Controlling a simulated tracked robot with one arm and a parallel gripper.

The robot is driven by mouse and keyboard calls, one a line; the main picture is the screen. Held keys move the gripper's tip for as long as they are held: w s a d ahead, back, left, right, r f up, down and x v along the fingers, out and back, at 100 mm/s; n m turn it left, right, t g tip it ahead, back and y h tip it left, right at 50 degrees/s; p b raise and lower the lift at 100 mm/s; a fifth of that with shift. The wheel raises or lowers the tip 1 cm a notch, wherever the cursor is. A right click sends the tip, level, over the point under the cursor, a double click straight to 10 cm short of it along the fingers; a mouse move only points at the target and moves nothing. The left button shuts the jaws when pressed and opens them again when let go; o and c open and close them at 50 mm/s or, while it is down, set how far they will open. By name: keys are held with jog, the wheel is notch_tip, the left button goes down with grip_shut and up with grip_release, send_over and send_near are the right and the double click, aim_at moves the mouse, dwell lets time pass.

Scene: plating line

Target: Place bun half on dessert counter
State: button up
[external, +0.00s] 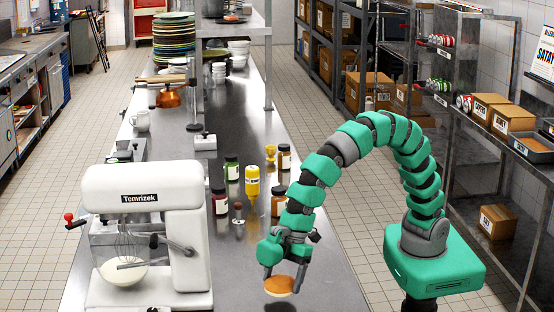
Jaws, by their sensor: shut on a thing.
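The bun half (279,286) is round, with a brown-orange face and a paler edge. It shows in the external view at the lower middle, between the fingers of my gripper (284,278). My gripper is shut on it, over the near part of the long steel counter (325,262). I cannot tell whether the bun half touches the counter top or hangs just above it. No label marks a dessert counter, so I cannot tell whether this counter is that one.
A white stand mixer (150,235) with a bowl stands left of my gripper. Several bottles and jars, including a yellow squeeze bottle (252,181), stand behind it. Stacked plates (174,38) are at the far end. Shelving with boxes (491,109) stands at the right.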

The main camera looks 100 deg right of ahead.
aim_at(277, 290)
jog(key=shift+w+a, duration=0.45)
jog(key=shift+w, duration=0.4)
notch_tip(277, 290, down, 4)
jog(key=shift+r+b, duration=0.15)
jog(key=shift+b, duration=0.15)
jog(key=o, duration=1)
jog(key=shift+o, duration=0.2)
jog(key=shift+r, duration=0.1)
jog(key=p+v, duration=0.1)
jog(key=v, duration=1.1)
jog(key=shift+w, duration=0.1)
